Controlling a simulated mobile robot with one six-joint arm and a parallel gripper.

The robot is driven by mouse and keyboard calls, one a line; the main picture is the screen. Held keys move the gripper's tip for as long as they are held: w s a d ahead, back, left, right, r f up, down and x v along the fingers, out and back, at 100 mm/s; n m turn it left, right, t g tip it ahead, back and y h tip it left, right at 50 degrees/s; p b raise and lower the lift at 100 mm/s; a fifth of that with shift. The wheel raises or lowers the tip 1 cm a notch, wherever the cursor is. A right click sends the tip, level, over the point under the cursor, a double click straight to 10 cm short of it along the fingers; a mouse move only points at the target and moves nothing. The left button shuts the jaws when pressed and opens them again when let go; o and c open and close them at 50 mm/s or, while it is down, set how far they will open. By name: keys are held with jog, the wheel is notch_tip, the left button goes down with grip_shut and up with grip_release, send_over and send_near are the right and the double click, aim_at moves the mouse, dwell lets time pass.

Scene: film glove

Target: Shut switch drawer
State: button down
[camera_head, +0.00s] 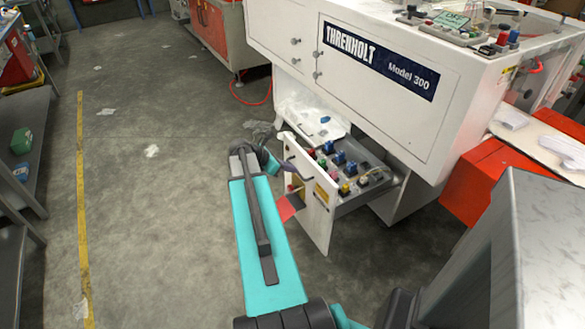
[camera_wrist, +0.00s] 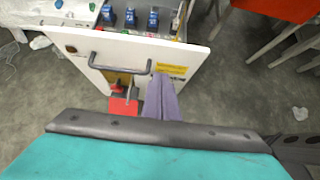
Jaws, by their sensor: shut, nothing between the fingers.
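The switch drawer (camera_head: 320,218) is a white-fronted drawer standing open under the white Threnholt machine. Colored switches and knobs show inside it. In the wrist view its front (camera_wrist: 192,52) spans the upper picture, with a dark bar handle (camera_wrist: 115,67) across it. My gripper (camera_head: 283,167) is shut and empty at the outer face of the drawer front. In the wrist view my gripper's purple fingers (camera_wrist: 160,80) point at the front, close to the right end of the handle. I cannot tell whether they touch it.
A red tag (camera_wrist: 123,106) hangs below the handle. A white tray with debris (camera_head: 310,118) lies beyond the drawer. An orange box (camera_head: 485,180) stands right of the machine. Concrete floor (camera_head: 150,210) is open to the left, with a few scraps.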

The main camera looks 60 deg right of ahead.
aim_at(317, 171)
jog(key=shift+s+d+r+p+x, duration=0.15)
jog(key=shift+d+r+p+x, duration=0.15)
jog(key=shift+x, duration=1.6)
jog(key=shift+s+d+r+p+x, duration=0.1)
jog(key=shift+d+r+p+x, duration=0.2)
jog(key=shift+x, duration=1.55)
jog(key=shift+s+d+r+p+x, duration=0.15)
jog(key=shift+d+r+p+x, duration=0.15)
jog(key=shift+x, duration=1.6)
jog(key=shift+d+r, duration=0.1)
jog(key=shift+d, duration=0.05)
